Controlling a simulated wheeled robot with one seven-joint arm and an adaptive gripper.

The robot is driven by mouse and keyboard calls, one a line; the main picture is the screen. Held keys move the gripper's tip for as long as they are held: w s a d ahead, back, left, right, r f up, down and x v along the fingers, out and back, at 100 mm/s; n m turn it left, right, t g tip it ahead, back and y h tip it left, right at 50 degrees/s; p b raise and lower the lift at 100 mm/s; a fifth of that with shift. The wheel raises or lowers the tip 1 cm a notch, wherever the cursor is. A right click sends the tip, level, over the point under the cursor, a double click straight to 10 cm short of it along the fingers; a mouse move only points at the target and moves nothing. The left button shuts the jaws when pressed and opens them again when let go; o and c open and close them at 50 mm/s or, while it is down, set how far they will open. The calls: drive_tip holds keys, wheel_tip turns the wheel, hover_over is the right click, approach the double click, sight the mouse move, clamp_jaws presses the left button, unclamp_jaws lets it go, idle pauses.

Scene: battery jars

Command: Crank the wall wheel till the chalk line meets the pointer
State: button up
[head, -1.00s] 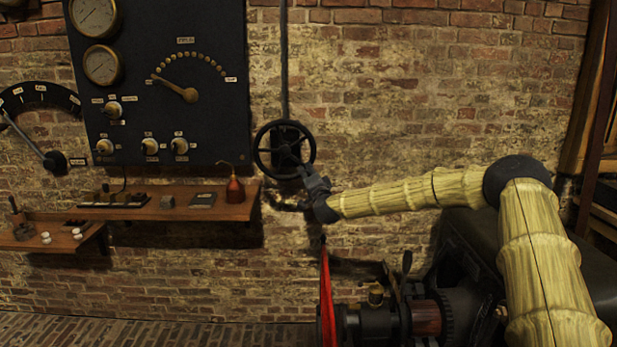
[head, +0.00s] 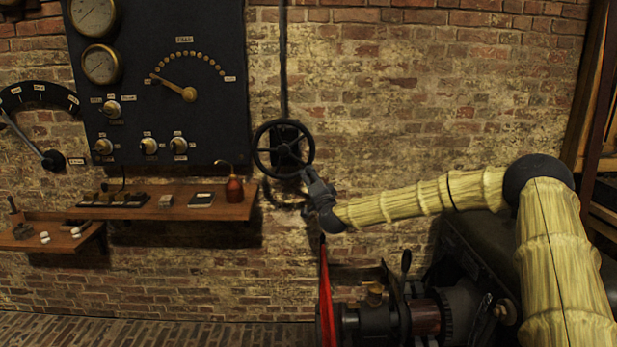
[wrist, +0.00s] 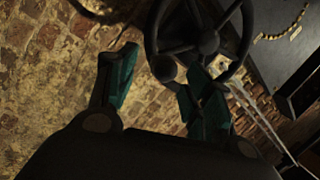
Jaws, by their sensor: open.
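The black spoked wall wheel (head: 262,148) is mounted on the brick wall just right of the dark panel, below a vertical pipe. In the wrist view the wheel (wrist: 243,45) fills the top middle, with a round dark knob (wrist: 163,68) at its near rim. My gripper (head: 309,176) is at the wheel's lower right in the head view. In the wrist view my gripper (wrist: 157,70) has its two teal-lined fingers spread apart, with the knob in the gap close to the right finger. I cannot tell whether they touch. I cannot make out the chalk line or the pointer.
Machinery with a red belt (head: 326,300) stands below my arm. The wall to the right is bare.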

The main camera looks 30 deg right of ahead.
drive_tip(key=v, duration=0.7)
drive_tip(key=shift+f, duration=0.1)
idle(0.7)
